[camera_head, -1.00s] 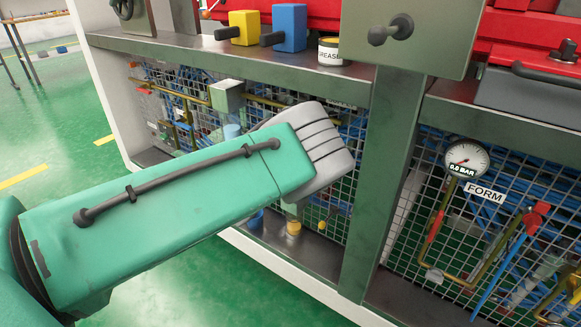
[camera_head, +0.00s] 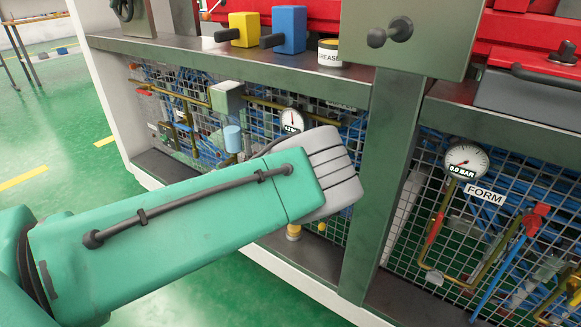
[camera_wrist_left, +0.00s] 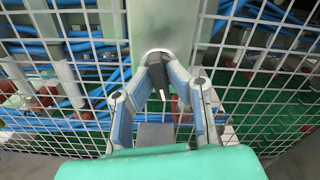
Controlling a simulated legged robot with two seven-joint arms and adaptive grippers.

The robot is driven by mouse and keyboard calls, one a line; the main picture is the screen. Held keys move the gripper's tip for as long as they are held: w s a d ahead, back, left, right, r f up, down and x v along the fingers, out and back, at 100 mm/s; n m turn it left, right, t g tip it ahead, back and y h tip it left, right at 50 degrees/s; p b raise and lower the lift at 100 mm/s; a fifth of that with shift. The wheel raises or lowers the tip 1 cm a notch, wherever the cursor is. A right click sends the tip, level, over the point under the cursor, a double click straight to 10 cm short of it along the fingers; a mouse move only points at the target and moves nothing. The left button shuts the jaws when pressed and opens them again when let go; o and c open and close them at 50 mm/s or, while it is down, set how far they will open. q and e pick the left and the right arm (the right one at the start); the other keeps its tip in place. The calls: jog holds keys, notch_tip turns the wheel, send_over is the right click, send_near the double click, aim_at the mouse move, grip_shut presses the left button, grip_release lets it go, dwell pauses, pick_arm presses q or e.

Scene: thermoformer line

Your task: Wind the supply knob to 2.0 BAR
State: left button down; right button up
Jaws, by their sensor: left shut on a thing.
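My left gripper (camera_wrist_left: 158,76) is shut on a dark knob (camera_wrist_left: 160,88) with a white mark, in front of a wire mesh in the left wrist view. In the head view my left arm comes in from the left; the grey wrist end (camera_head: 332,172) hides the fingers and the knob. Just above it, a small round white gauge (camera_head: 291,121) shows against the mesh. Its readout is partly covered and too small to read surely. My right gripper is not in view.
A second gauge (camera_head: 466,160), reading 0.0 BAR, sits above a FORM label (camera_head: 485,194) at right. A green post (camera_head: 381,185) stands between the mesh bays. A yellow block (camera_head: 244,29), a blue block (camera_head: 289,28) and a grease tin (camera_head: 329,53) are on the ledge above.

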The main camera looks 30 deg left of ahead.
pick_arm(q)
jog(key=shift+a+f, duration=0.1)
jog(key=m, duration=0.4)
jog(key=shift+m, duration=0.4)
jog(key=m, duration=0.4)
jog(key=shift+a+m, duration=0.1)
jog(key=shift+m, duration=0.3)
jog(key=c, duration=1.5)
grip_release()
